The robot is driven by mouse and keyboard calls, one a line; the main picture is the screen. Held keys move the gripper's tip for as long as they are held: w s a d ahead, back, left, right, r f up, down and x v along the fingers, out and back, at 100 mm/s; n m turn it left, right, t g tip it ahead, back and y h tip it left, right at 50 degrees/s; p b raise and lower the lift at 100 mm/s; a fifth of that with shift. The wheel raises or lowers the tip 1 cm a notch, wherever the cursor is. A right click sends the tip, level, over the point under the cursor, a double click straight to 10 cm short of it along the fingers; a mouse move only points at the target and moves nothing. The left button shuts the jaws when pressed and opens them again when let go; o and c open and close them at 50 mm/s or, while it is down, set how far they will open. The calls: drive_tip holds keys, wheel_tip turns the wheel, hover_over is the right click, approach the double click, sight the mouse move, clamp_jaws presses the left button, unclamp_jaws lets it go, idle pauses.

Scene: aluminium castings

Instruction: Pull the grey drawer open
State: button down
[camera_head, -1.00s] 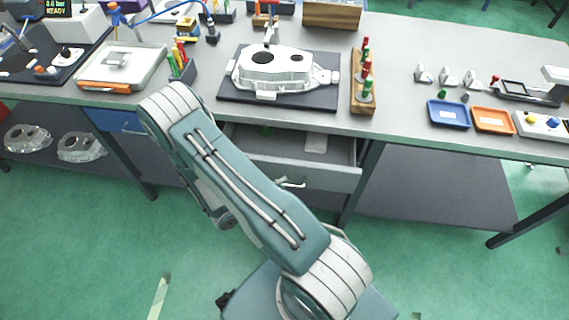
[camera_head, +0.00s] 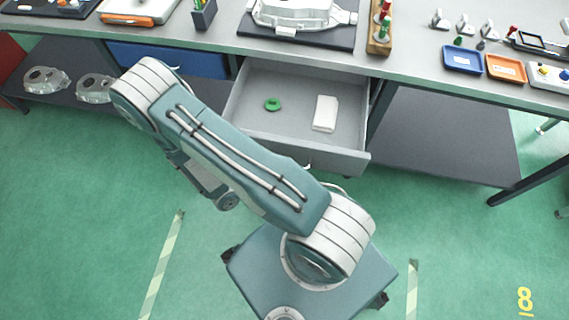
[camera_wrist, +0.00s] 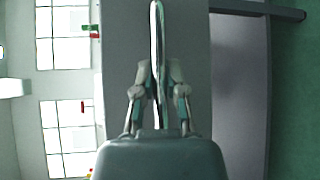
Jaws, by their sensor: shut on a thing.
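The grey drawer (camera_head: 338,157) stands well open under the bench in the head view, its inside showing. A green round piece (camera_head: 272,104) and a white block (camera_head: 325,113) lie in it. In the wrist view the drawer's grey front (camera_wrist: 190,30) is close ahead. My gripper (camera_wrist: 157,78) is shut on the shiny bar handle (camera_wrist: 157,30), one finger on each side. In the head view my arm hides the gripper, the left part of the drawer front and most of the handle.
A blue drawer (camera_head: 170,58) is shut to the left. The bench top (camera_head: 410,50) carries a casting on a dark mat, a wooden rack (camera_head: 380,38), a blue tray (camera_head: 462,60) and an orange tray (camera_head: 506,69). A dark lower shelf (camera_head: 440,140) is at right. Green floor in front is clear.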

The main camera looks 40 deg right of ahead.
drive_tip(key=shift+s+a+f, duration=0.1)
drive_tip(key=shift+f, duration=0.05)
drive_tip(key=c, duration=0.7)
unclamp_jaws()
drive_tip(key=a, duration=0.4)
drive_tip(key=a+r, duration=0.1)
drive_tip(key=a, duration=0.3)
drive_tip(key=w+a, duration=0.1)
drive_tip(key=a, duration=0.3)
drive_tip(key=shift+w+r, duration=0.1)
drive_tip(key=shift+r, duration=0.25)
